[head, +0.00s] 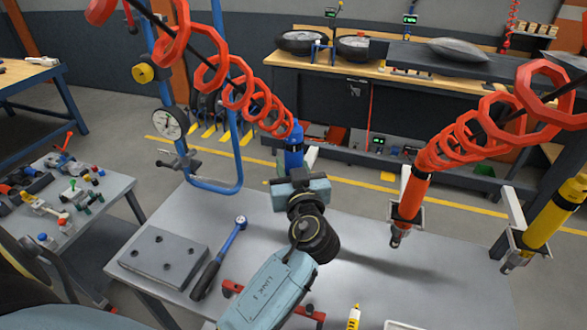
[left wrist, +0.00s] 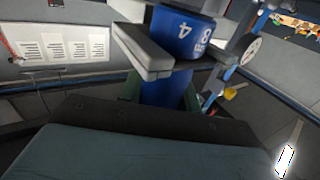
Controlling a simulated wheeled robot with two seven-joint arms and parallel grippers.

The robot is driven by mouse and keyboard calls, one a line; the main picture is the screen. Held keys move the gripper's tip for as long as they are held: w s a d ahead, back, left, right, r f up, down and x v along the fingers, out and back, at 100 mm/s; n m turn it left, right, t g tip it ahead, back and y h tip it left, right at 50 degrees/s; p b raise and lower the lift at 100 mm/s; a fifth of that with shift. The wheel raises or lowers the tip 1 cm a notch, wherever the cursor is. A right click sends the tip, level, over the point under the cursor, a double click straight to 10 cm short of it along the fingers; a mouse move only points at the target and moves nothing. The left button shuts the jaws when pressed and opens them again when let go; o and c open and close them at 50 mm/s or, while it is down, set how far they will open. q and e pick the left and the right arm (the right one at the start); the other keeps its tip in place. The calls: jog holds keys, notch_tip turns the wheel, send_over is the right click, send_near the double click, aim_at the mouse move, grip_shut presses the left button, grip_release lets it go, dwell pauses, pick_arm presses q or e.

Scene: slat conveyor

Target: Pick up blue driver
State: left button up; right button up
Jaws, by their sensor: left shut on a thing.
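The blue driver (head: 293,150) hangs upright under a red coiled hose (head: 250,98) near the middle of the head view. My left gripper (head: 292,176) is shut on its body from the front and hides its lower part. In the left wrist view the blue driver (left wrist: 187,38) stands straight ahead with white markings on its collar, between the jaws. A pale holder bracket (head: 311,157) shows just behind it; whether the driver still sits in the holder I cannot tell. My right gripper is not in view.
An orange driver (head: 411,196) and a yellow driver (head: 553,212) hang in holders at the right. A metal block (head: 163,258) and a torque wrench (head: 219,258) lie on the grey table at the left. A blue tube frame with a gauge (head: 170,123) stands behind them.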

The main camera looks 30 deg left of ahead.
pick_arm(q)
grip_shut()
jog(key=shift+r, duration=0.15)
